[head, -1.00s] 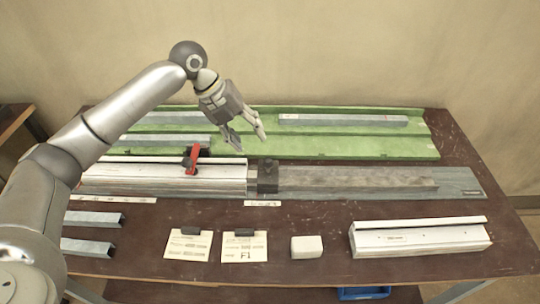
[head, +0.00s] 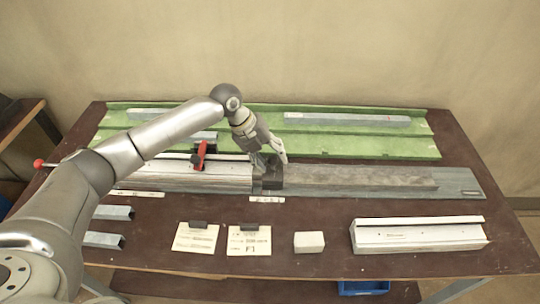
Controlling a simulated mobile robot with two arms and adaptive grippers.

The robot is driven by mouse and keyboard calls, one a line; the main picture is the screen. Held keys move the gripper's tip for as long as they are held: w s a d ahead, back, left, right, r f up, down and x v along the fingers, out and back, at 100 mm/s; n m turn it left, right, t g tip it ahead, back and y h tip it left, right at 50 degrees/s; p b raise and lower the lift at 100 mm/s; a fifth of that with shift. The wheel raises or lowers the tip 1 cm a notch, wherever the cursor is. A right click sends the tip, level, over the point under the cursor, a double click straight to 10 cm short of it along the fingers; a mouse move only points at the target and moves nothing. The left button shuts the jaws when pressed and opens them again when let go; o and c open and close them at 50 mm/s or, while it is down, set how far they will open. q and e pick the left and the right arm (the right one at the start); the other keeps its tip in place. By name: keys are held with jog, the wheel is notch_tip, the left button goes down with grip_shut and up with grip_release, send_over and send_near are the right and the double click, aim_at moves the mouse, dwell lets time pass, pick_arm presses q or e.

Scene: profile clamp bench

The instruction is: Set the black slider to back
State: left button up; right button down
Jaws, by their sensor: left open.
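The black slider (head: 267,185) is a dark block on the long grey rail (head: 365,179), at the right end of the white profile (head: 150,173). My left gripper (head: 271,160) points down at the slider from above and behind. Its fingers are open and cover the slider's upper part. I cannot tell whether they touch it. My right gripper is out of view.
A red clamp (head: 200,154) stands on the white profile left of the slider. A green tray (head: 375,145) with metal bars lies behind. In front are two cards (head: 196,238), a white block (head: 309,242) and a white channel piece (head: 419,235).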

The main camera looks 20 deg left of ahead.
pick_arm(q)
grip_shut()
